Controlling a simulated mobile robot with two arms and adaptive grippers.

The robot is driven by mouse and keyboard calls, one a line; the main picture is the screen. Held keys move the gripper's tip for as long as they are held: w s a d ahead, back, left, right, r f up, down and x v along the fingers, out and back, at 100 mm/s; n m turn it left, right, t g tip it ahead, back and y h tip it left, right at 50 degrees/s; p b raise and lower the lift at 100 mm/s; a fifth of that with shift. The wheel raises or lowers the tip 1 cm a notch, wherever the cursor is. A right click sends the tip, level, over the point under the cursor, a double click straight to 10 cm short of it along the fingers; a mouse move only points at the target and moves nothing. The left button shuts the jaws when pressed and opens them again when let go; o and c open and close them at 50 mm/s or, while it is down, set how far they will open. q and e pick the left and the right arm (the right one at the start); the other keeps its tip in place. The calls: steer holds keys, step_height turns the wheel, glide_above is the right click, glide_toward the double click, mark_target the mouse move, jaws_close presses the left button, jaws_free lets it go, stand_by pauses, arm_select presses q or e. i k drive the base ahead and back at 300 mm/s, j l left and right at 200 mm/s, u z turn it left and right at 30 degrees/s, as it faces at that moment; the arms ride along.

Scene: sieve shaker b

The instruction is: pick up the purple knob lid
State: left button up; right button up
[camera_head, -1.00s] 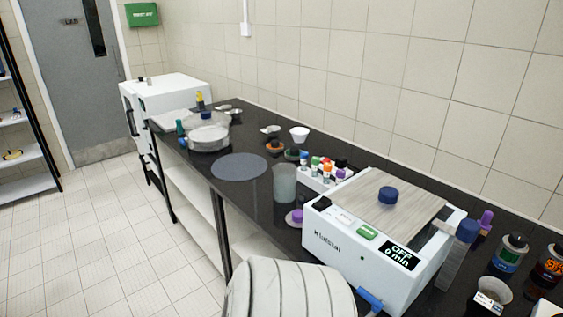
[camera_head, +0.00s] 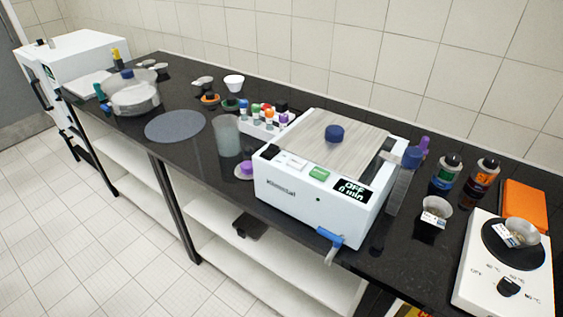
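The purple knob lid (camera_head: 246,168) lies on the black counter, at the left front corner of the white shaker machine (camera_head: 318,195). It looks like a small pale disc with a purple knob on top. A frosted cylindrical jar (camera_head: 227,136) stands just behind it to the left. The lid is close to the machine's side; I cannot tell whether they touch. Neither my left nor my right gripper shows in the head view.
A rack of coloured-cap tubes (camera_head: 266,119) stands behind the lid. A grey round mat (camera_head: 175,126) and a glass pot (camera_head: 132,95) are further left. Bottles (camera_head: 447,175) and a hotplate (camera_head: 505,270) stand right. Counter (camera_head: 208,158) left of the lid is clear.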

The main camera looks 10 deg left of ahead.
mark_target(244, 171)
steer(key=u, duration=0.5)
steer(key=z, duration=1.9)
steer(key=j+u, duration=0.4)
steer(key=i+j+u, duration=0.15)
steer(key=j+u, duration=0.25)
steer(key=i+j+u, duration=0.15)
steer(key=j+u, duration=0.2)
